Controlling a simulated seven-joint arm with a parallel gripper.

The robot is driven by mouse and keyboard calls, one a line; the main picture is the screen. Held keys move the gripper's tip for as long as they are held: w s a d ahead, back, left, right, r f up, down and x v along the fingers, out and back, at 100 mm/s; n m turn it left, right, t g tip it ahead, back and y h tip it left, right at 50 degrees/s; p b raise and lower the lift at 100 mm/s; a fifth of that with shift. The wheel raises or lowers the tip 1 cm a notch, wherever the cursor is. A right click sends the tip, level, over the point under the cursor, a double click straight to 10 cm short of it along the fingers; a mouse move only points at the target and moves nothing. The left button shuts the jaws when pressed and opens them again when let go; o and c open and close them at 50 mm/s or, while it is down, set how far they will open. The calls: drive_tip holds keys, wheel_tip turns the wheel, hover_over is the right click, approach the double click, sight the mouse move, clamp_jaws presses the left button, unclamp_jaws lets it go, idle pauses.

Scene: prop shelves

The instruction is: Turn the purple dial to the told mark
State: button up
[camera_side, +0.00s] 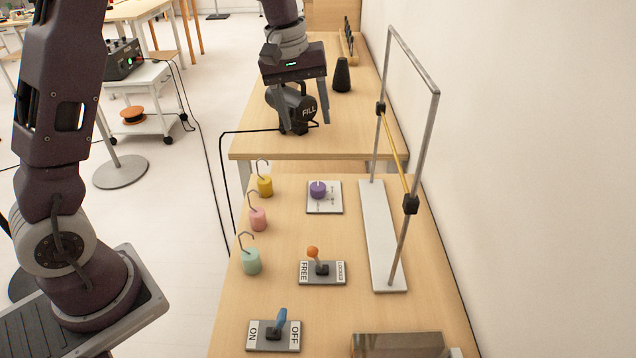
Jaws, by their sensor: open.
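The purple dial (317,190) sits on a small pale plate (324,207) on the near wooden table. Marks are printed on the plate beside the dial, too small to read. My gripper (299,128) is open and points down, beyond the dial and higher in the picture, in front of a dark object labelled FILL (308,108). No contact between my gripper and the dial shows. I cannot tell how far the gripper is above the far table.
Yellow (265,186), pink (258,219) and green (251,262) hooked weights stand left of the dial. A metal frame (378,250) with a yellow band rises at right. Orange (314,254) and blue (279,320) levers sit nearer. A black cone (342,76) stands on the far table.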

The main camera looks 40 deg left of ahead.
sight(318, 186)
drive_tip(key=w+a+f+n, duration=0.1)
drive_tip(key=w+f, duration=0.1)
drive_tip(key=f, duration=0.6)
drive_tip(key=w+a+f+n+g, duration=0.1)
drive_tip(key=w+a+f, duration=0.1)
drive_tip(key=f, duration=0.6)
drive_tip(key=w+a+f+n+g, duration=0.1)
drive_tip(key=w+f, duration=0.3)
drive_tip(key=f, duration=0.5)
drive_tip(key=shift+w+a+f+y, duration=0.1)
drive_tip(key=shift+w+a+y, duration=0.05)
drive_tip(key=shift+a+y, duration=0.25)
drive_tip(key=shift+c, duration=0.2)
clamp_jaws()
